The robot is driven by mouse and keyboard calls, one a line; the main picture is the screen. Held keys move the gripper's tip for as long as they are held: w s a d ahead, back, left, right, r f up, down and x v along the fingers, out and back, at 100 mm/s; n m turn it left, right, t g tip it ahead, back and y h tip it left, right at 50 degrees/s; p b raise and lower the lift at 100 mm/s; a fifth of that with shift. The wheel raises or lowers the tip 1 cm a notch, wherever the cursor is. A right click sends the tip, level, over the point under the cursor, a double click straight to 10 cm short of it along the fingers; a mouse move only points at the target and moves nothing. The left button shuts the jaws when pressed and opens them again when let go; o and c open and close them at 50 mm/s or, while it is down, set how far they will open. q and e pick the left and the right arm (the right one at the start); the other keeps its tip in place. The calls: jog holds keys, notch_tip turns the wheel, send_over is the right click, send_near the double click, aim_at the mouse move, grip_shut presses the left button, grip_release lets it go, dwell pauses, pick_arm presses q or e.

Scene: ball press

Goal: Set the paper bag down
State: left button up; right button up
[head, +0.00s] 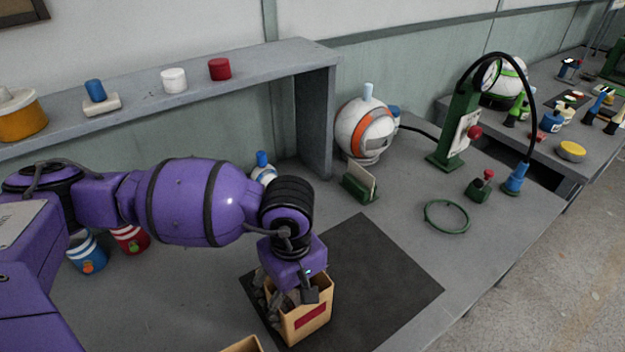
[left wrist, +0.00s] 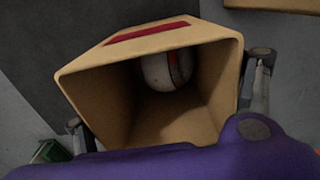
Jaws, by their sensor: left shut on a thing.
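My left gripper (head: 295,294) is shut on the tan paper bag (head: 311,319), which has a dark red label on its side. The bag is upright with its mouth up, over the dark mat (head: 385,262). I cannot tell whether its bottom touches the mat. In the left wrist view, the gripper's fingers sit at opposite sides of the open bag (left wrist: 95,95). A white ball with an orange stripe (left wrist: 160,73) lies inside it. My right gripper is not in view.
A second tan container (head: 243,345) is cut off at the bottom edge. A green card holder (head: 360,184), a large white-orange ball (head: 350,130), a green press (head: 457,125) and a green ring (head: 446,217) stand or lie beyond the mat. The mat's right part is bare.

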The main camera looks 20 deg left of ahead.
pick_arm(q)
jog(key=o, duration=1.1)
notch_tip(320, 180, up, 12)
jog(key=shift+r, duration=0.15)
